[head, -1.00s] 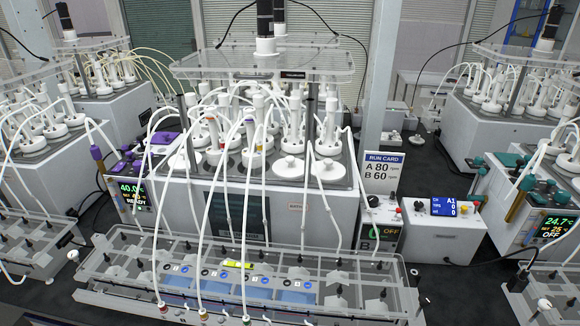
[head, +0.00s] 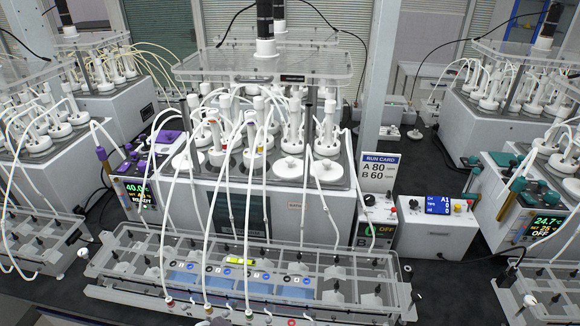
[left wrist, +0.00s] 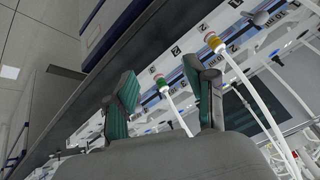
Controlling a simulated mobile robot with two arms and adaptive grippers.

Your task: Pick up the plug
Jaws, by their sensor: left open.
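Several tube ends hang on white tubes at the front edge of the clear rack in the head view. One plug-like end (head: 169,300) is at the left, a second (head: 208,309) beside it, and a third (head: 248,313) farther right. I cannot tell which is the task's plug. The left wrist view shows a tube end with a yellow band (left wrist: 213,42) and one with a green band (left wrist: 161,84). My left gripper (left wrist: 158,68) is open, its green-padded fingers apart. The green-banded end appears between the fingers in the picture, beyond them; no contact is visible. My right gripper is not in view.
The clear rack (head: 130,262) spans the front, with blue panels inside. Behind it stands a white bath (head: 285,210) with bottles and looping tubes. A run card (head: 379,172) and a white box with a blue display (head: 437,222) are to the right. Similar rigs flank both sides.

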